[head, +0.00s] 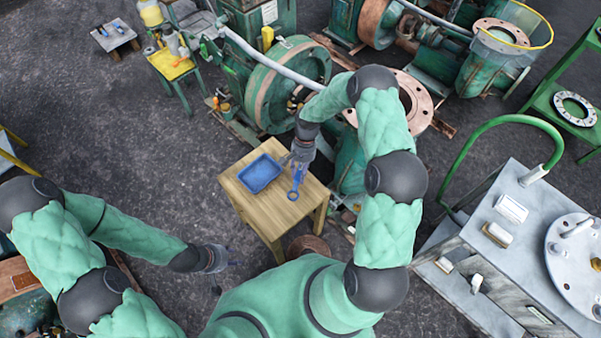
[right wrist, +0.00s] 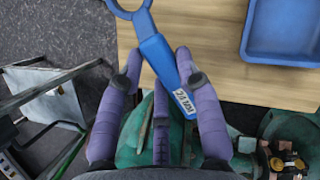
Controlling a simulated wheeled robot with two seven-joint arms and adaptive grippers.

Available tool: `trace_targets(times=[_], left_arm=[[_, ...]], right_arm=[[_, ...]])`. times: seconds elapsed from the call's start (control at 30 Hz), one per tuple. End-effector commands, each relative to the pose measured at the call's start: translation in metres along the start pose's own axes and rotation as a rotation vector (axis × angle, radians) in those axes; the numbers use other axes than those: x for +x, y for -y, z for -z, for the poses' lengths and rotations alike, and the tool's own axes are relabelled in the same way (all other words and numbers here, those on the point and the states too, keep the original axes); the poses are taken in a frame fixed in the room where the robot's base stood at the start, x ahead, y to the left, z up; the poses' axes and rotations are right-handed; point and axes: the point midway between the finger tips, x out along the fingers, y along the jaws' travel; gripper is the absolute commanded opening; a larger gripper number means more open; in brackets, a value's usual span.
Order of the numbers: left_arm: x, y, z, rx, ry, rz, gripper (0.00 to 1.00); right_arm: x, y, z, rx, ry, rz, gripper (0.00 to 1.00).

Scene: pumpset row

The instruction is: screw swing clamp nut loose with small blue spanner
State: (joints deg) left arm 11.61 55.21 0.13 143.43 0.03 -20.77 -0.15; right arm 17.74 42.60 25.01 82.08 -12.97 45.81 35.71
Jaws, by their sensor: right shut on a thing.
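The small blue spanner (head: 294,190) has a ring end and a white label; it also shows in the right wrist view (right wrist: 159,55). My right gripper (head: 299,165) is shut on its shaft, above the small wooden table, with the ring pointing away from the palm. In the right wrist view the purple fingers (right wrist: 158,72) lie on both sides of the labelled end. My left gripper (head: 232,257) is empty, its fingers spread, over the floor left of my body. I cannot make out the swing clamp nut.
A blue tray (head: 261,173) sits on the wooden table (head: 262,212). Green pump machinery (head: 287,85) stands behind it. A grey bench (head: 500,235) with a round flanged plate (head: 578,262) stands at the right, beside a green curved pipe. The floor at left is mostly clear.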

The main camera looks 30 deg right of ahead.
Motion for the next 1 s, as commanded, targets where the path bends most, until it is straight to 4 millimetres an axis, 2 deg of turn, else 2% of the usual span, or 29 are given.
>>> trace_targets(times=[0.17, 0.7, 1.0], left_arm=[[0.006, 0.002, 0.000, 0.000, 0.000, 0.000, 0.40], [0.041, 0.015, 0.001, 0.000, 0.000, 0.000, 0.40], [0.042, 0.015, 0.002, 0.000, 0.000, 0.000, 0.40]], right_arm=[[0.007, 0.000, 0.003, -0.001, 0.000, 0.001, 0.00], [0.055, 0.000, 0.023, -0.001, 0.000, 0.001, 0.00], [0.057, 0.000, 0.024, -0.001, -0.001, 0.001, 0.00]])
